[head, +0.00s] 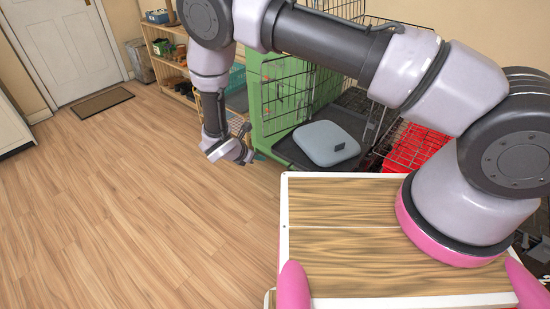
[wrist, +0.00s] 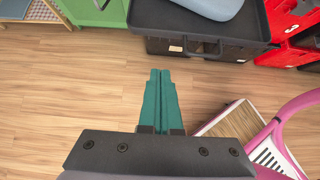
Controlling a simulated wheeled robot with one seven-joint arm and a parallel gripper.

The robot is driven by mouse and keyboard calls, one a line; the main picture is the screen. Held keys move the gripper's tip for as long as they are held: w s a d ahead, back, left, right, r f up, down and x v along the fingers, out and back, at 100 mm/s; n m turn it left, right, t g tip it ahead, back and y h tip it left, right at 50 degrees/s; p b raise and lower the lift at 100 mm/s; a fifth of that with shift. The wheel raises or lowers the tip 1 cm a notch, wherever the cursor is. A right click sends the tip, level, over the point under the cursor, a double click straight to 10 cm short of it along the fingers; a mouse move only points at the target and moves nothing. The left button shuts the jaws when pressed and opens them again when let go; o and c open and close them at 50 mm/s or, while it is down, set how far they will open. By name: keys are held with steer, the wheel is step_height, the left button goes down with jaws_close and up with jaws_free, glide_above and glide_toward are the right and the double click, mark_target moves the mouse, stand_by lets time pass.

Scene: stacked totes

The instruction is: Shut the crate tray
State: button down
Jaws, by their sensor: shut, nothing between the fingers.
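The wire crate (head: 285,85) stands behind my arm, beside a green panel. Its black tray (head: 289,154) sticks out of the front toward me and carries a flat grey-blue cushion (head: 326,143). In the wrist view the tray (wrist: 150,17) shows at the top, with the cushion (wrist: 212,6) on it. My gripper (head: 256,156) hangs just left of the tray's front in the head view, its tips partly hidden. In the wrist view its teal fingers (wrist: 160,72) are shut together and empty, below the tray's front edge in the picture and apart from it.
A black case with a handle (wrist: 205,49) sits under the tray in the wrist view. Red crates (head: 418,147) stand to the right. A wooden shelf (head: 165,50) with items stands at the back left. The wood floor (head: 150,200) at left is clear.

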mark_target(318, 125)
steer(key=shift+w+d+r+x, duration=0.2)
steer(key=shift+w+r+x, duration=0.1)
steer(key=shift+x, duration=1.85)
steer(key=shift+w+d+r+x, duration=0.15)
steer(key=shift+w+r+x, duration=0.15)
steer(key=shift+x, duration=1.85)
steer(key=shift+w+d+r+x, duration=0.2)
steer(key=shift+r+x, duration=0.15)
steer(key=shift+x, duration=1.8)
steer(key=w+d, duration=0.6)
steer(key=w, duration=0.1)
steer(key=w+d, duration=0.5)
steer(key=w, duration=0.3)
steer(key=w+d, duration=0.6)
steer(key=w, duration=0.1)
steer(key=shift+w+d, duration=0.2)
steer(key=shift+d, duration=0.1)
